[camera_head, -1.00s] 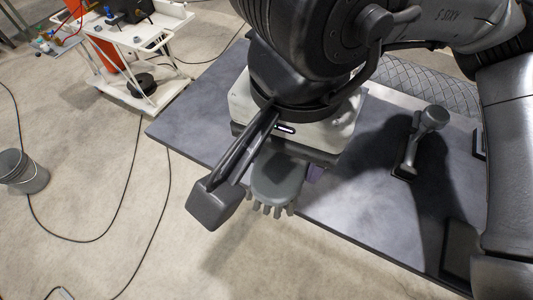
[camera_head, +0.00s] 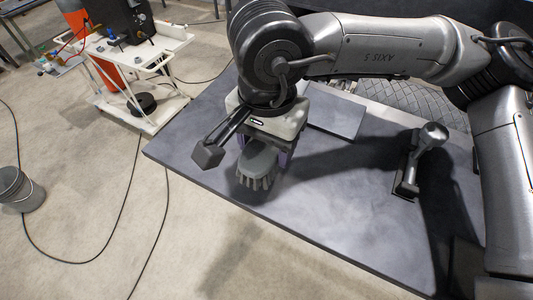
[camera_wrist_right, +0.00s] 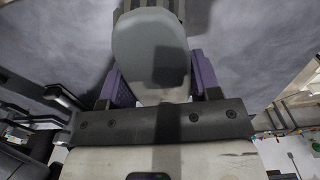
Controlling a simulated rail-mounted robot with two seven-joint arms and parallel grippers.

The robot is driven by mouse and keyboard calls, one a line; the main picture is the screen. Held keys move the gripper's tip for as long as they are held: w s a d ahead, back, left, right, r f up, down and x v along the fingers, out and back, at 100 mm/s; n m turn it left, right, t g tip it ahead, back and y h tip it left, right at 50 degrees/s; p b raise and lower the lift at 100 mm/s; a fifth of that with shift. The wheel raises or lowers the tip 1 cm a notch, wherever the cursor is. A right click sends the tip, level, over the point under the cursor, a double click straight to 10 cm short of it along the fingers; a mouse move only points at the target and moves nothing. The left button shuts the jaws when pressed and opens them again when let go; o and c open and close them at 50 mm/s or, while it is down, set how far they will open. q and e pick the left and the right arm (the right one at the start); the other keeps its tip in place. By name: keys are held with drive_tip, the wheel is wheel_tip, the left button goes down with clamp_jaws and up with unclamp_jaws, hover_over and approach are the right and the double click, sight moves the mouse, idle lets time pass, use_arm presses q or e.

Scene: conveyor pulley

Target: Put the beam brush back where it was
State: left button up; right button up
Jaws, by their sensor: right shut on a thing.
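The beam brush (camera_head: 258,163) is grey with a rounded back and a row of thick bristles along its front. My right gripper (camera_head: 266,145) is shut on it, and the brush sticks out below the gripper over the left part of the dark grey table (camera_head: 330,215). I cannot tell whether the bristles touch the tabletop. In the right wrist view the brush's rounded back (camera_wrist_right: 148,45) lies between the two purple fingers, with its bristles mostly hidden. My left gripper is not in view.
A grey knobbed tool (camera_head: 428,140) stands on a dark base on the right of the table. A flat grey plate (camera_head: 336,115) lies behind my gripper. A white cart (camera_head: 150,80) stands at the back left. A bucket (camera_head: 18,190) and cables are on the floor.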

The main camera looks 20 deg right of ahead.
drive_tip(key=shift+w+f+b, duration=0.1)
drive_tip(key=shift+f+b, duration=0.7)
drive_tip(key=shift+f, duration=1.25)
drive_tip(key=shift+f+b, duration=0.25)
drive_tip(key=shift+b, duration=0.05)
drive_tip(key=o, duration=0.9)
drive_tip(key=shift+r, duration=0.1)
